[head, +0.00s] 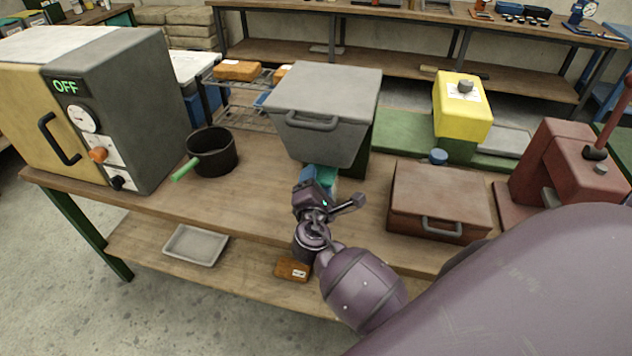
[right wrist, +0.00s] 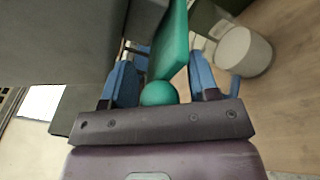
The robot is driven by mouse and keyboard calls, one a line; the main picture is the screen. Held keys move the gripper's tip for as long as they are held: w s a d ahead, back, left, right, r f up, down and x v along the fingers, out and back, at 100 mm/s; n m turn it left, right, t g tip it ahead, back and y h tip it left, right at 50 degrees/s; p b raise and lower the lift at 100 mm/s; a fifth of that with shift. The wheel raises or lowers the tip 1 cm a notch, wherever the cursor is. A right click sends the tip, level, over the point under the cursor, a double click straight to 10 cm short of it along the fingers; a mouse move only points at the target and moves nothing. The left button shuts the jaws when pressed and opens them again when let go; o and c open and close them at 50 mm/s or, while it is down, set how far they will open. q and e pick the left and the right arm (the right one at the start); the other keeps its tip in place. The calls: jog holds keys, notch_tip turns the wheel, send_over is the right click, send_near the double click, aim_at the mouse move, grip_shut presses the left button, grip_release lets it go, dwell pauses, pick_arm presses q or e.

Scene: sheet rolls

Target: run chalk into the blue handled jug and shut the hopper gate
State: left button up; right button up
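The grey hopper (head: 322,98) stands at the middle of the bench. My right gripper (right wrist: 161,85) is below its front. In the right wrist view its two blue fingers stand apart on either side of a teal ball knob (right wrist: 158,93). A gap shows between the knob and the right-hand finger. The flat teal hopper gate (right wrist: 174,38) extends beyond the knob. The pale jug (right wrist: 243,52) with a blue handle (right wrist: 235,88) stands beside the right-hand finger. In the head view I cannot make out the jug. No chalk is visible. My left gripper is out of view.
A black pot (head: 212,152) with a green handle and a grey oven-like box (head: 125,100) reading OFF stand left. A brown case (head: 440,200), a yellow block (head: 462,108) and a red press (head: 565,165) stand right. Bare bench (head: 250,200) lies front left of the hopper.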

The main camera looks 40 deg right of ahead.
grip_shut()
jog(key=shift+x, duration=0.9)
jog(key=shift+o, duration=0.7)
grip_release()
jog(key=shift+s+d, duration=0.1)
